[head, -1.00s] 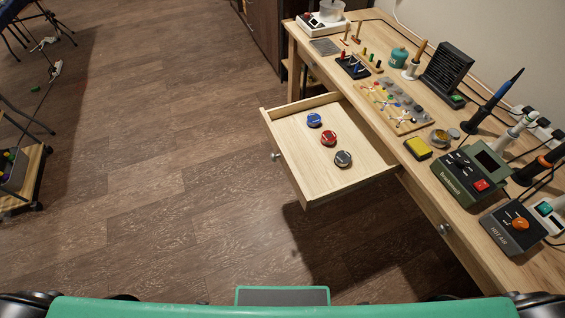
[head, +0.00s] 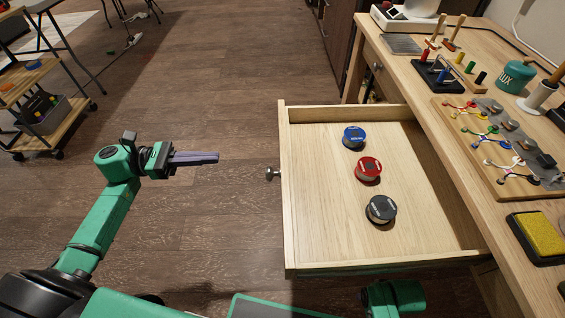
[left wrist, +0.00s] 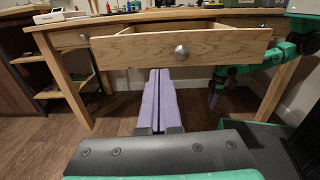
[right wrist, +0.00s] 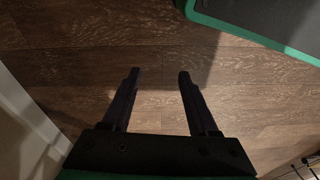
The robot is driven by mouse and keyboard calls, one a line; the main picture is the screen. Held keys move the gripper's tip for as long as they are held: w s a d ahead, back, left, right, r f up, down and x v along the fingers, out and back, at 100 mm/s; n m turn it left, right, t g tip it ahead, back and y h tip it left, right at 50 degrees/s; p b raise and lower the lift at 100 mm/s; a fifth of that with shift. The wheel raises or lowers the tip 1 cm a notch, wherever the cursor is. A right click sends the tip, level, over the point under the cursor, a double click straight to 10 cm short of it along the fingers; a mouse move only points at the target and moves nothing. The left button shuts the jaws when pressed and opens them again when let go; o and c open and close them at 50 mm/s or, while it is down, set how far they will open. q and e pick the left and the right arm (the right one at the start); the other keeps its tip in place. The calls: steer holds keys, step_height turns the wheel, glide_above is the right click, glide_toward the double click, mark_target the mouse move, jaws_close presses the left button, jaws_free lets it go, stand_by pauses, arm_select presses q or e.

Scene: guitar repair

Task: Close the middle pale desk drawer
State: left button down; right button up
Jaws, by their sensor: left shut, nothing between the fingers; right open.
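The middle pale desk drawer (head: 327,205) is pulled well out from the desk in the head view. A blue (head: 354,137), a red (head: 368,169) and a dark grey round tin (head: 381,209) lie in it. Its round metal knob (head: 272,173) is on the front panel, which also shows in the left wrist view (left wrist: 222,47). My left gripper (head: 217,157) is shut and empty, to the left of the knob and apart from it, its fingers pointing at the drawer front. My right gripper (right wrist: 158,76) is open and empty over the floor in the right wrist view.
The desk top (head: 412,73) holds a wire-lead board (head: 500,150), a yellow sponge tray (head: 541,236) and small tools. A wooden shelf cart (head: 55,130) stands at the far left.

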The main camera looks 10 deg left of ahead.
arm_select(q)
steer(key=s+p+x, duration=0.1)
steer(key=p+x, duration=0.1)
steer(key=x, duration=1.1)
steer(key=shift+d+m+g+p, duration=0.3)
steer(key=shift+d+p, duration=0.05)
steer(key=shift+d, duration=0.05)
arm_select(e)
steer(key=s+f, duration=0.1)
steer(key=f, duration=0.1)
steer(key=s+d+f, duration=0.1)
steer(key=shift+s+f, duration=0.3)
steer(key=shift+f, duration=0.1)
arm_select(q)
steer(key=shift+d+r, duration=0.1)
